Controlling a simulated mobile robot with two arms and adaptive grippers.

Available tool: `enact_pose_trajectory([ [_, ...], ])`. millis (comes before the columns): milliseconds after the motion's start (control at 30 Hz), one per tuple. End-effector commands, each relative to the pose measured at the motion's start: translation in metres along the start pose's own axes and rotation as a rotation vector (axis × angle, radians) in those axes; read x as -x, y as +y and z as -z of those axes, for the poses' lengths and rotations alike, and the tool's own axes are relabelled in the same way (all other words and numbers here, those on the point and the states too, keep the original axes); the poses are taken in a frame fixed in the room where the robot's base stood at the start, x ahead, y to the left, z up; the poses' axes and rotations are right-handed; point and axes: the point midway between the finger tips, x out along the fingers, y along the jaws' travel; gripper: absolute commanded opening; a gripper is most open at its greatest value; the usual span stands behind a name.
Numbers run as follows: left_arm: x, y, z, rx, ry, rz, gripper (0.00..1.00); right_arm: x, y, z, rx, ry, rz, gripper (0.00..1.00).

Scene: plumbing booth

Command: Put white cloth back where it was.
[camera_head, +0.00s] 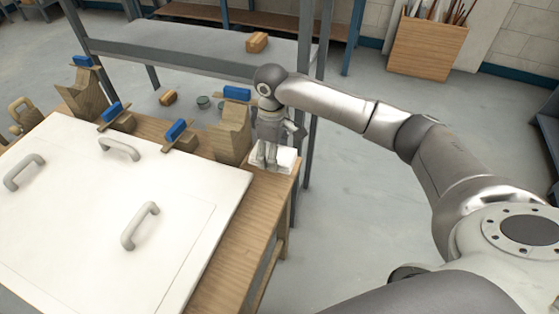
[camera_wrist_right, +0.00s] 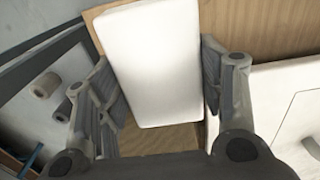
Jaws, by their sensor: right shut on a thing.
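The white cloth (camera_head: 287,160) looks like a folded flat block at the far right corner of the wooden table. In the right wrist view the cloth (camera_wrist_right: 152,70) lies lengthwise between the two fingers. My right gripper (camera_head: 268,162) points down over the cloth at the table corner and is shut on it. The cloth is at the tabletop; I cannot tell whether it rests fully on the wood. My left gripper is not in view.
The wooden table (camera_head: 228,260) carries a large white panel (camera_head: 90,220) with several grey handles. Wooden blocks and blue-handled tools (camera_head: 175,131) stand along its back edge. A grey shelf rack (camera_head: 190,45) is behind.

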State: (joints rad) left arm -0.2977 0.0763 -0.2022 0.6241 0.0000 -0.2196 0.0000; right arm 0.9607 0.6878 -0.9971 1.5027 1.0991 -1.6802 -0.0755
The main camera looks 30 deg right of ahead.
Motion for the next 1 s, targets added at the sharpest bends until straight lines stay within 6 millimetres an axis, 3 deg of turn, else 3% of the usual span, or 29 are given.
enact_pose_trajectory([
  [333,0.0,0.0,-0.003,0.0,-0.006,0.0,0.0,-0.03,0.023,-0.011,-0.003,-0.001,-0.001,0.43],
  [500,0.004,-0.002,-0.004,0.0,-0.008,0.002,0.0,-0.053,0.022,-0.01,-0.001,0.0,0.0,0.43],
  [933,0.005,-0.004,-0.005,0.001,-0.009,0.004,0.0,-0.061,0.021,-0.01,0.0,0.001,-0.001,0.43],
  [967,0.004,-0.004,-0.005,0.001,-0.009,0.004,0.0,-0.061,0.021,-0.01,0.0,0.002,-0.001,0.66],
  [1000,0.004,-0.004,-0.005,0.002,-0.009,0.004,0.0,-0.061,0.021,-0.01,0.0,0.002,-0.001,0.71],
])
